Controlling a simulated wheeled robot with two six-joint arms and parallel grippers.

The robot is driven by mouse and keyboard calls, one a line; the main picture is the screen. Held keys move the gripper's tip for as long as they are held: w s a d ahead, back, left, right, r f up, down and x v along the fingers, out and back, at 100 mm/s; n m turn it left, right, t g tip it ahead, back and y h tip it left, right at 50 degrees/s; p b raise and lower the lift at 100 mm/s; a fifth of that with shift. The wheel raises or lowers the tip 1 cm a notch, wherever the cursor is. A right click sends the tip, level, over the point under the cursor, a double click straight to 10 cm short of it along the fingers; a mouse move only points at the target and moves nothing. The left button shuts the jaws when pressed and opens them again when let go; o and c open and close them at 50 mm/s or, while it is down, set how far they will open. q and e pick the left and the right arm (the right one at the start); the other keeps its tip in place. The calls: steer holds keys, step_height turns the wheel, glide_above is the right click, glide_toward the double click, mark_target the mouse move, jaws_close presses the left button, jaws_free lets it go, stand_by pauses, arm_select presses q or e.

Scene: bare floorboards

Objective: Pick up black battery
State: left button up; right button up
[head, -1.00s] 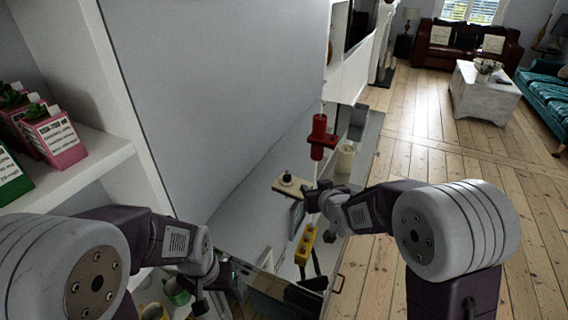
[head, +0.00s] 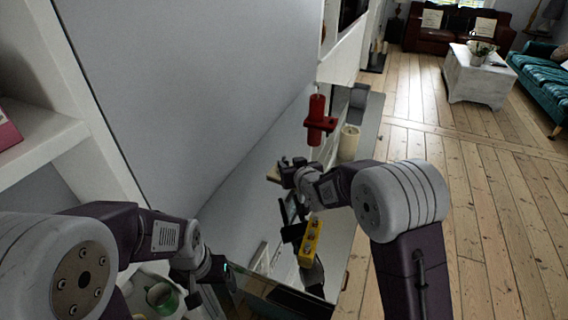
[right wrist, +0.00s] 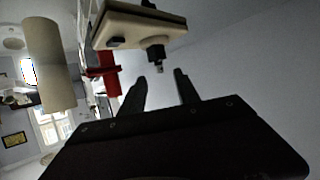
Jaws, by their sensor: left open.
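In the right wrist view a small black piece (right wrist: 155,54) with a narrow tip sticks out below a cream board (right wrist: 130,28). I cannot tell whether it is the black battery. My right gripper shows its two dark fingers (right wrist: 160,90) apart with nothing between them, and the black piece is beyond their tips. In the head view the right gripper (head: 284,166) is over the small board (head: 272,174) and hides most of it. My left gripper (head: 222,268) is open, low at the shelf's near end, apart from the board.
A red cylinder in a red holder (head: 316,124) and a cream cylinder (head: 349,142) stand beyond the right gripper. A yellow block (head: 311,243) is nearer. A green cup (head: 161,297) sits low left. A grey panel (head: 190,90) borders the left. Floorboards (head: 480,200) are clear at right.

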mark_target(285, 159)
steer(key=x, duration=0.4)
steer(key=shift+w+f, duration=0.1)
steer(key=shift+w, duration=0.15)
steer(key=shift+s, duration=0.1)
steer(key=shift+c, duration=0.9)
jaws_close()
steer(key=shift+r, duration=0.65)
step_height(285, 159, up, 3)
steer(key=shift+r+p, duration=0.1)
steer(key=shift+p, duration=0.35)
steer(key=w+d+r+p, duration=0.6)
steer(key=w+d+p, duration=0.1)
steer(key=d+p, duration=0.1)
steer(key=shift+d+r, duration=0.3)
steer(key=shift+d, duration=0.25)
